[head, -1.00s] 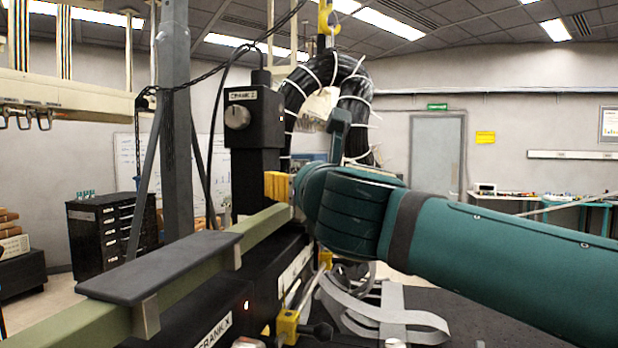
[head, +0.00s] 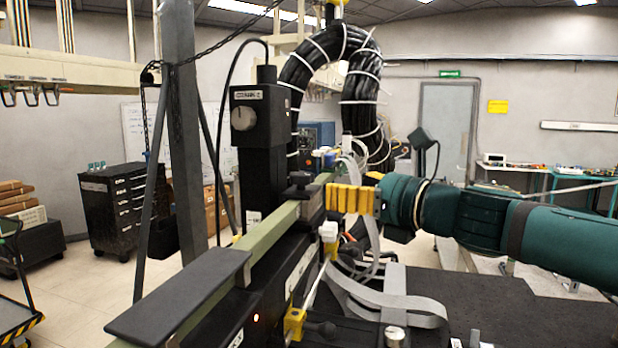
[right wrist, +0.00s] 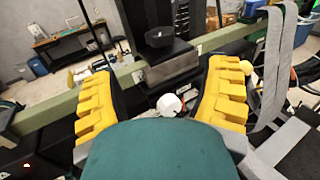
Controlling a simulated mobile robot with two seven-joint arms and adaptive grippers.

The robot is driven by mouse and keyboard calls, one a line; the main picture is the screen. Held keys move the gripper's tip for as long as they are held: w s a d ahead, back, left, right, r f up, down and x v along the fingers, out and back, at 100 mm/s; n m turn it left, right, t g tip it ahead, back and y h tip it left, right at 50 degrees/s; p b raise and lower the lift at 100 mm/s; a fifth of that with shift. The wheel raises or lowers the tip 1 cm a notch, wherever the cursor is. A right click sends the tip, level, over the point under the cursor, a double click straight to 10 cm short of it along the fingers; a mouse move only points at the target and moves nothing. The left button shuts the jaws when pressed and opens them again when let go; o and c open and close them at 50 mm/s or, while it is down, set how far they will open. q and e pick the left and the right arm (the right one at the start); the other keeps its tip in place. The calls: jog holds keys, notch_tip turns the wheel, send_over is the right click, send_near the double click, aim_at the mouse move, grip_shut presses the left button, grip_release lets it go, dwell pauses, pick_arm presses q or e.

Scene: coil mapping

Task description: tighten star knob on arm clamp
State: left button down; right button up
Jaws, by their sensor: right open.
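The arm clamp (head: 310,200) is a grey block on the pale green beam, with a dark knob (head: 299,179) on top. In the right wrist view, the black round knob (right wrist: 160,38) stands above the grey clamp block (right wrist: 172,68), beyond the fingertips. My right gripper (head: 350,198) has yellow ribbed fingers and points left at the clamp from its right side. In the right wrist view, my right gripper (right wrist: 160,92) is wide open with nothing held between its fingers. The knob's star shape is too small to make out. My left gripper is out of view.
The green beam (head: 275,224) carries a dark flat pad (head: 185,295). A black column with a grey dial (head: 243,118) rises behind the beam. A white-topped yellow fitting (head: 328,236) stands just below my right gripper. Grey straps (head: 400,305) lie on the dark table (head: 480,300). Thick black cables arch behind.

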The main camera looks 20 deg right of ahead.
aim_at(304, 180)
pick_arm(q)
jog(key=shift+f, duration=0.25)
pick_arm(e)
jog(key=x, duration=1)
jog(key=shift+w, duration=0.2)
jog(key=c, duration=1.2)
pick_arm(q)
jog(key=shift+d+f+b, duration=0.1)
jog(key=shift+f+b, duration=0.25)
jog(key=shift+b, duration=0.15)
pick_arm(e)
jog(key=shift+h, duration=0.3)
